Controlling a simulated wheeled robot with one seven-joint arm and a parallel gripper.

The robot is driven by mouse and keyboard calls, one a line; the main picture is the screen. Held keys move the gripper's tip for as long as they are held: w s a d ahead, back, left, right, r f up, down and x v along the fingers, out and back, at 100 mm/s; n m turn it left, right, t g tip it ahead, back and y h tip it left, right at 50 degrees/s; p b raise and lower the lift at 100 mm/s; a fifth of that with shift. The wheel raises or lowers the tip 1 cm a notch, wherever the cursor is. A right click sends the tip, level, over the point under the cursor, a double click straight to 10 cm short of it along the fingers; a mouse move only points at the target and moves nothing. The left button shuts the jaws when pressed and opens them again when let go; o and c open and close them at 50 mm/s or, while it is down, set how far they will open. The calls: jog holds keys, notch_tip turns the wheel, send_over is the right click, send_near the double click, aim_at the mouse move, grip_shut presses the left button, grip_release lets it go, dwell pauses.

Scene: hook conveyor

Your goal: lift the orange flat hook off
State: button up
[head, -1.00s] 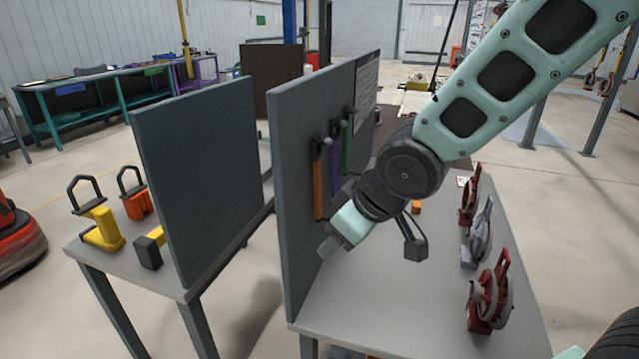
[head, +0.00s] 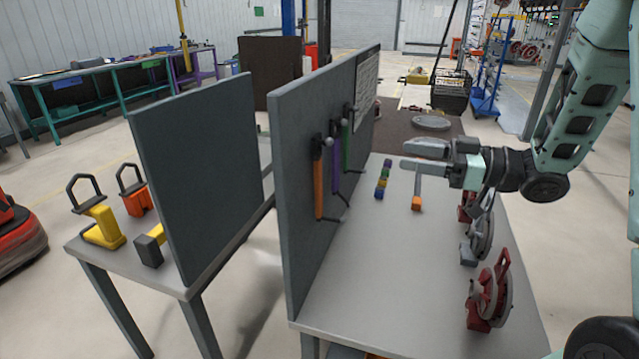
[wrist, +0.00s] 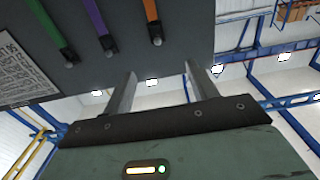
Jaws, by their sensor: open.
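The orange flat hook (head: 318,185) hangs upright on the grey panel (head: 300,130), the nearest of three strips in a row. The purple one (head: 336,170) and the green one (head: 345,148) hang beyond it. In the wrist view the orange hook (wrist: 152,18) shows at the top, right of the purple one (wrist: 98,28) and the green one (wrist: 50,28). My gripper (head: 408,156) is open and empty, above the table and to the right of the panel, its fingers pointing left. The wrist view shows its two fingers (wrist: 160,75) apart with nothing between them.
Red and grey clamp-like tools (head: 490,290) line the table's right edge. Small coloured blocks (head: 383,180) and an orange-ended tool (head: 416,202) lie mid-table. The table's front (head: 390,300) is clear. A second panel (head: 200,170) stands left, with yellow and orange hooks beside it.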

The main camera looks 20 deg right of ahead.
jog(key=p, duration=0.4)
send_near(330, 141)
jog(key=x, duration=0.4)
jog(key=shift+w+a+f, duration=0.25)
jog(key=shift+a+f, duration=0.1)
jog(key=p+x, duration=0.1)
jog(key=x, duration=0.1)
jog(key=p+x, duration=0.1)
jog(key=x, duration=0.2)
jog(key=shift+w+d+p, duration=0.1)
jog(key=shift+w+p, duration=0.2)
jog(key=shift+w, duration=0.05)
grip_shut()
jog(key=shift+r, duration=0.15)
jog(key=shift+r+b, duration=0.45)
jog(key=shift+b, duration=0.05)
jog(key=b+v, duration=0.5)
jog(key=v, duration=1.9)
jog(key=shift+s+d+r, duration=0.15)
jog(key=shift+d+r, duration=0.1)
jog(key=shift+r, duration=0.1)
